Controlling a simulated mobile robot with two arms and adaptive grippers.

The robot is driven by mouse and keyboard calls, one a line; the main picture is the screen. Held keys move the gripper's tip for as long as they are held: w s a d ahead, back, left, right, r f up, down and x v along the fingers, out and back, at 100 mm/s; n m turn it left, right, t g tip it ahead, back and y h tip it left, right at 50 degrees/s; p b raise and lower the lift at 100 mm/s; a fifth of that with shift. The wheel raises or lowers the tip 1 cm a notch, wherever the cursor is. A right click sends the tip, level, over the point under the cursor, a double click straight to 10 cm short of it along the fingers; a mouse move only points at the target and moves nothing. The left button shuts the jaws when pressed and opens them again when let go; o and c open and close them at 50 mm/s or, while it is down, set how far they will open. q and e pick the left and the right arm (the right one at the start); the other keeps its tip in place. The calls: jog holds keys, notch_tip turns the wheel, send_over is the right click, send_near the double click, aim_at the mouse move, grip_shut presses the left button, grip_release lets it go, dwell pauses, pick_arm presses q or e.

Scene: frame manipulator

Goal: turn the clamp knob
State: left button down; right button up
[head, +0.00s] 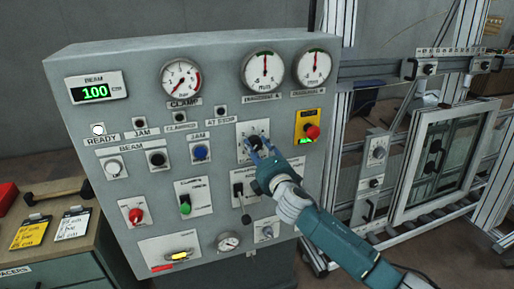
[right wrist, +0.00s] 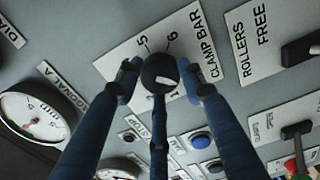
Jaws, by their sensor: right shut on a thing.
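The clamp bar knob (right wrist: 159,73) is round and black with a white pointer mark. It sits on a white plate labelled CLAMP BAR, with 5 and 6 printed above it. My right gripper (right wrist: 159,84) has its blue fingers closed around the knob, one on each side and one below. In the head view the right gripper (head: 258,150) reaches the knob plate (head: 244,130) from the lower right, and its fingers hide part of the knob. My left gripper is not in view.
The grey control panel (head: 215,112) carries several gauges, buttons and switches close around the gripper. A red emergency button (head: 312,131) is right of it. A metal frame stand (head: 345,150) stands at the right. A cabinet with tags (head: 72,226) is at the lower left.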

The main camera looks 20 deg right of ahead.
jog(key=shift+d+f, duration=0.15)
jog(key=shift+f, duration=0.15)
jog(key=o, duration=1.1)
jog(key=shift+o, duration=0.2)
jog(key=shift+d+r, duration=0.1)
jog(key=shift+r, duration=0.1)
jog(key=s, duration=1.2)
jog(key=shift+d, duration=0.2)
